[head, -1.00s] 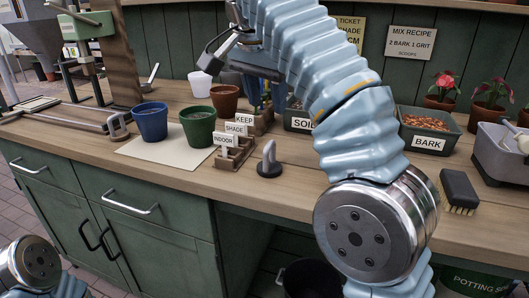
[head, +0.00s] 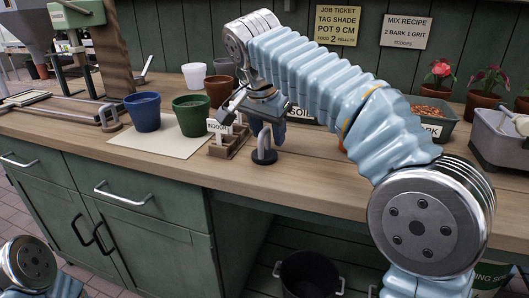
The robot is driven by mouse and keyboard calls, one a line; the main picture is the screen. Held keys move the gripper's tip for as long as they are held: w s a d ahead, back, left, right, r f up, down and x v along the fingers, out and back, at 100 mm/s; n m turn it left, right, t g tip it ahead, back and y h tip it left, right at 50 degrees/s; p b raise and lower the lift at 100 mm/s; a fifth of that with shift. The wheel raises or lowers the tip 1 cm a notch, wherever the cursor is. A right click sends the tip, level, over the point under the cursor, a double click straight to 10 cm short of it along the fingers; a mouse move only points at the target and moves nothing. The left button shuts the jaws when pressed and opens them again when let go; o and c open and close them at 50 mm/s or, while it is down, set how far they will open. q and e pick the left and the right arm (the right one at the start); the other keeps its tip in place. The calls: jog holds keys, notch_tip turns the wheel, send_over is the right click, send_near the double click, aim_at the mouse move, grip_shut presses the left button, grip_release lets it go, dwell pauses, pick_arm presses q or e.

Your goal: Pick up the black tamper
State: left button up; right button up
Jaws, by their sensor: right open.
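The black tamper (head: 264,156) stands upright on the bench near its front edge, just right of the wooden tag holder. It has a round dark base and an upright grey handle. My right gripper (head: 256,112) is open and hangs right above the tamper, pointing down, with its fingers about the top of the handle. I cannot tell whether the fingers touch the handle. The gripper partly hides the handle's top. My left gripper is out of view.
The wooden tag holder (head: 229,146) with an INDOOR tag stands close left of the tamper. Green (head: 192,117) and blue (head: 143,113) pots stand on a pale sheet further left. A bark tray (head: 437,124) is at right. The bench front is clear.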

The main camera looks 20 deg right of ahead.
grip_shut()
dwell(0.5)
